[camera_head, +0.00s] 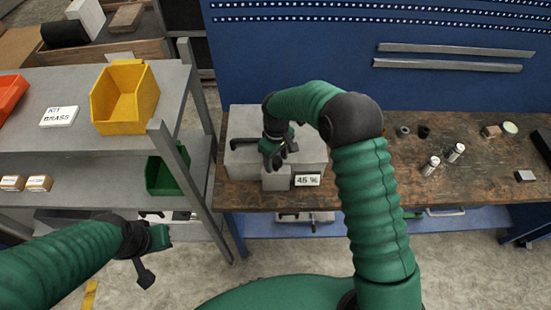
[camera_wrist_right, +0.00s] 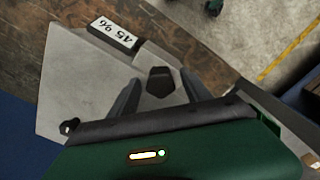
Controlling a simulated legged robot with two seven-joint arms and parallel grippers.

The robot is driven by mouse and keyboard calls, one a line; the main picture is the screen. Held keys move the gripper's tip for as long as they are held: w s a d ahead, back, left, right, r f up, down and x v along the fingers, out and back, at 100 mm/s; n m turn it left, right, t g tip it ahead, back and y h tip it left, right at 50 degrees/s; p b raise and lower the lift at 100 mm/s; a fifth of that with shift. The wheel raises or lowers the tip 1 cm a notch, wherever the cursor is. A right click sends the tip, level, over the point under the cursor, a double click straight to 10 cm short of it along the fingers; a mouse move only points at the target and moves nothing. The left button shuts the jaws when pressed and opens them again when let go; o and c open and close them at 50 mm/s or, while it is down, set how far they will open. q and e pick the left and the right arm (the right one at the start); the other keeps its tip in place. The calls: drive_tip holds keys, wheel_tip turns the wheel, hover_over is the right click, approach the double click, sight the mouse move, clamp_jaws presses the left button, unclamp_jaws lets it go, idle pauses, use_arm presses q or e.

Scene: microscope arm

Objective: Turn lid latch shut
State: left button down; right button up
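A grey box (camera_head: 243,158) with a flat lid sits on the wooden workbench. A small grey block stands out at its front (camera_head: 276,183), beside a label reading "45 %" (camera_head: 307,180); the label also shows in the wrist view (camera_wrist_right: 113,34). My right gripper (camera_head: 275,160) points down over the box's front and partly hides it. In the wrist view a dark pointed piece (camera_wrist_right: 160,82), apparently the latch, lies between my two spread fingers, with gaps on both sides. My left gripper (camera_head: 148,262) hangs low and empty at the lower left, far from the box; its finger opening is unclear.
A grey shelf (camera_head: 60,150) with a yellow bin (camera_head: 125,97) and a green bin (camera_head: 167,172) stands left of the workbench (camera_head: 400,185). Small jars (camera_head: 431,165) and other parts lie on the bench's right. A blue panel (camera_head: 300,60) rises behind.

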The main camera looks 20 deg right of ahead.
sight(277, 159)
drive_tip(key=shift+w+r, duration=0.1)
drive_tip(key=shift+r, duration=0.1)
wheel_tip(277, 159, up, 16)
drive_tip(key=b, duration=0.3)
drive_tip(key=shift+r, duration=0.2)
drive_tip(key=s+d+f+m+t+b, duration=0.1)
drive_tip(key=s+f+m+b, duration=0.1)
drive_tip(key=s+f, duration=0.5)
drive_tip(key=s+d+f+m+t+b, duration=0.1)
drive_tip(key=s+f+m, duration=0.3)
drive_tip(key=s+f, duration=0.4)
drive_tip(key=s+d+b, duration=0.1)
drive_tip(key=s, duration=0.5)
drive_tip(key=shift+s+f+t+b, duration=0.15)
drive_tip(key=shift+s+t+b, duration=0.05)
drive_tip(key=shift+t+b, duration=0.15)
drive_tip(key=shift+s+d, duration=0.1)
drive_tip(key=shift+s, duration=0.05)
